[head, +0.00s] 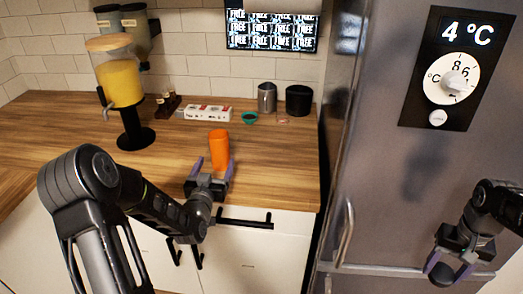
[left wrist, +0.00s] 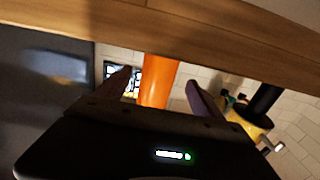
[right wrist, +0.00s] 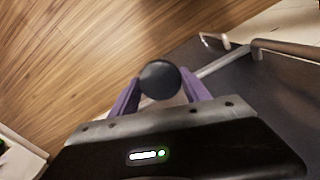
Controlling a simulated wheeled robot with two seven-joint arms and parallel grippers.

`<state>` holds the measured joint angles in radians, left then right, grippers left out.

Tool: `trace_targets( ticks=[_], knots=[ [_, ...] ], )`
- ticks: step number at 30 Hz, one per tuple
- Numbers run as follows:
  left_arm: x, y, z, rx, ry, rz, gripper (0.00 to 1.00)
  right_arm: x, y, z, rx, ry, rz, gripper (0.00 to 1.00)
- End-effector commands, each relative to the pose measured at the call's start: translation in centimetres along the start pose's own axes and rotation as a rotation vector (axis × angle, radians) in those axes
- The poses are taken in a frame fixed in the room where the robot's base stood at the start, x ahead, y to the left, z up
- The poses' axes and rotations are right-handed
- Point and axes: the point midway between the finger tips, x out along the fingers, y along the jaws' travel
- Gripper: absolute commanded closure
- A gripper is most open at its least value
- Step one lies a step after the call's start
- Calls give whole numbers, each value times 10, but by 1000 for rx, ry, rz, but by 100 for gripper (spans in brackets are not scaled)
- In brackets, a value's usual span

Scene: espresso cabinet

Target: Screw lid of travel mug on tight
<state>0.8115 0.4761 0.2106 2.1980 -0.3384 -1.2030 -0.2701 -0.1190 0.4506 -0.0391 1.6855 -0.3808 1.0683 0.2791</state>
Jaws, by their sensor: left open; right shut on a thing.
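The orange travel mug (head: 219,148) stands upright near the front edge of the wooden counter. My left gripper (head: 209,176) is open just in front of it, at counter-edge height. In the left wrist view the mug (left wrist: 158,82) shows between the two open fingers (left wrist: 160,92), with a gap on each side; I cannot tell how deep it sits between them. My right gripper (head: 453,264) is shut on a dark round lid (right wrist: 160,79), held low in front of the fridge, far right of the mug. The lid (head: 441,274) also shows in the head view.
A juice dispenser (head: 121,88) stands left on the counter. A white box (head: 205,113), a green item (head: 249,118), a steel canister (head: 267,97) and a black canister (head: 298,100) stand at the back. The steel fridge (head: 400,170) fills the right. Drawer handles (head: 245,222) stick out below.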

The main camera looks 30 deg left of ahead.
Motion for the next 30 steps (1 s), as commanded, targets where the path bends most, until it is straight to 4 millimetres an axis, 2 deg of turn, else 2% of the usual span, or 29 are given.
trace_targets(
  ticks=[5, 10, 29, 30],
  knots=[
    [24, 1, -7, -1, -1, -1, 23, -19, 0, 0, 0, 0, 0, 84],
    [43, 2, -4, -1, -1, 0, 23, -22, 0, 0, 0, 0, 0, 84],
    [45, 2, -3, 0, 0, 0, 23, -21, 0, 0, 0, 0, 0, 84],
    [45, 2, -3, 0, -1, 0, 25, -21, 0, 0, 0, 0, 0, 84]
  ],
)
